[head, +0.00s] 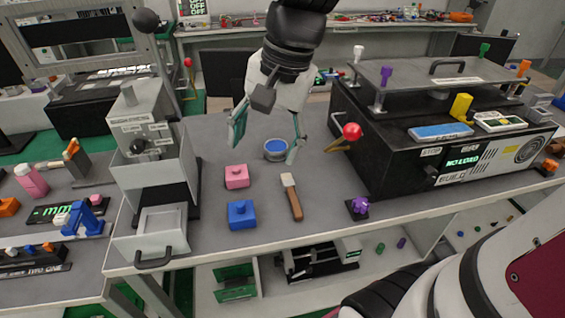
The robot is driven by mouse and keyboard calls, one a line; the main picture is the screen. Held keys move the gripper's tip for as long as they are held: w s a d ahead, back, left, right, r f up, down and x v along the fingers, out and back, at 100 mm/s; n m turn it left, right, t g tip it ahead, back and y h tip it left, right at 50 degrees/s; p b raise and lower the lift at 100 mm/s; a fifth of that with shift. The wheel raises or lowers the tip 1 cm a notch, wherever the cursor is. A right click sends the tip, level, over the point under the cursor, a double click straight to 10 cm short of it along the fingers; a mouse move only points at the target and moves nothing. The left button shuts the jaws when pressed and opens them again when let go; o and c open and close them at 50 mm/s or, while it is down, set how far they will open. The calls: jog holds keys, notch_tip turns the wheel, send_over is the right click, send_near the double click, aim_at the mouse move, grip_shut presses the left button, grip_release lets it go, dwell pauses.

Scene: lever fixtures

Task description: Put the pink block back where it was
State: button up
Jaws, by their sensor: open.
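The pink block (237,177) sits on the grey table, with a small knob on its top. A blue block (241,214) sits just in front of it, apart from it. My gripper (266,146) is open and empty, with its fingers spread and pointing down behind and above the pink block. No mark on the table shows where the pink block was before.
A wooden-handled tool (291,196) lies right of the blocks. A grey lever fixture with a tray (150,215) stands left. A black machine with a red-knobbed lever (352,131) stands right. A purple knob (359,205) is near the front edge.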

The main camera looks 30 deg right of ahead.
jog(key=s+n+t+h, duration=0.1)
jog(key=s+n+h, duration=0.1)
jog(key=s+n, duration=0.7)
jog(key=s, duration=0.4)
jog(key=shift+s+d+f, duration=0.2)
jog(key=shift+f, duration=0.1)
jog(key=shift+t, duration=0.6)
jog(key=shift+s+r+p, duration=0.1)
jog(key=shift+r+p, duration=1.55)
jog(key=shift+r, duration=0.45)
